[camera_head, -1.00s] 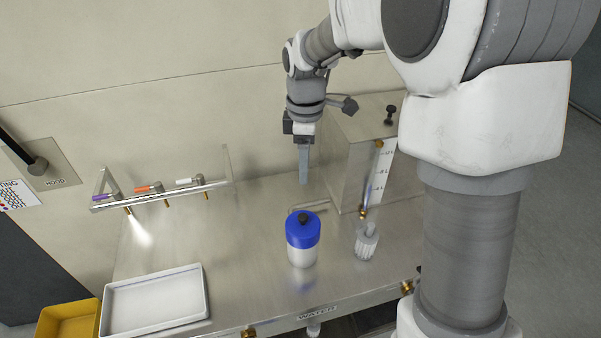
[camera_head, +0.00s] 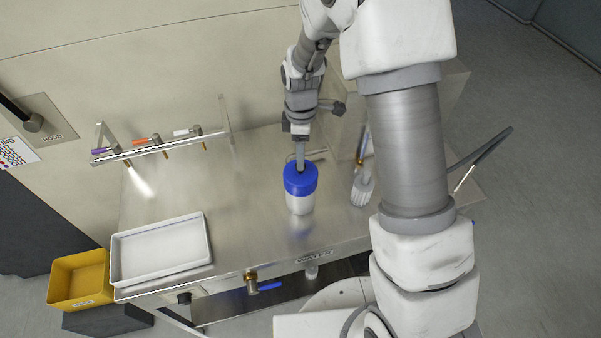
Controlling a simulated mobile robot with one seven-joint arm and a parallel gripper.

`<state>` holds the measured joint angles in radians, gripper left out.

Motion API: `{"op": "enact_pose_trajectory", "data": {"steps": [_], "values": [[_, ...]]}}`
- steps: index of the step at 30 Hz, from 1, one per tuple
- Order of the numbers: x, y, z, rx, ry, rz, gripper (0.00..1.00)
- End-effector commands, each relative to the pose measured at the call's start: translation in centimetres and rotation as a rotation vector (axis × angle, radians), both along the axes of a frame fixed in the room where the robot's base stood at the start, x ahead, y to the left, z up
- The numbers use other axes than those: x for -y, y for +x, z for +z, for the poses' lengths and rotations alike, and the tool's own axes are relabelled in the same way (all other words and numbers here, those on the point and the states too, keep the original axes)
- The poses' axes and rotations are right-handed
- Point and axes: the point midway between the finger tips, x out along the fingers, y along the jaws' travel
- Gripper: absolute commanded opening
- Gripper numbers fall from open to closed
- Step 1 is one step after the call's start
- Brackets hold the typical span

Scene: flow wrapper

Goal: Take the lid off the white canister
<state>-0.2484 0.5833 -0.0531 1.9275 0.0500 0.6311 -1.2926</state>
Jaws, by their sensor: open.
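The white canister (camera_head: 300,204) stands upright on the steel bench, right of the bench's middle. Its blue lid (camera_head: 300,183) is on top of it. The dark knob on the lid is mostly hidden by my gripper. My gripper (camera_head: 300,168) points down at the top of the lid, with its fingers at the knob. The fingers are open. I cannot tell from this angle whether they stand on both sides of the knob or touch it.
A white tray (camera_head: 160,250) lies at the bench's front left, with a yellow bin (camera_head: 80,280) beyond it. A rail with coloured valves (camera_head: 155,148) runs along the back. A clear ribbed vessel (camera_head: 362,190) stands close right of the canister, near a steel box. The bench's middle is clear.

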Motion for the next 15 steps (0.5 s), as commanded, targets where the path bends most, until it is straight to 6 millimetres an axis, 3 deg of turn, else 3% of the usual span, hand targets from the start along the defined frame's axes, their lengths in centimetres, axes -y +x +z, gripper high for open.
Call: {"op": "enact_pose_trajectory", "data": {"steps": [7, 15], "values": [[0.0, -0.4, -3.3, -0.004, -0.002, 0.002, 0.66], [0.0, -0.3, -4.3, -0.001, -0.001, 0.000, 0.66]]}}
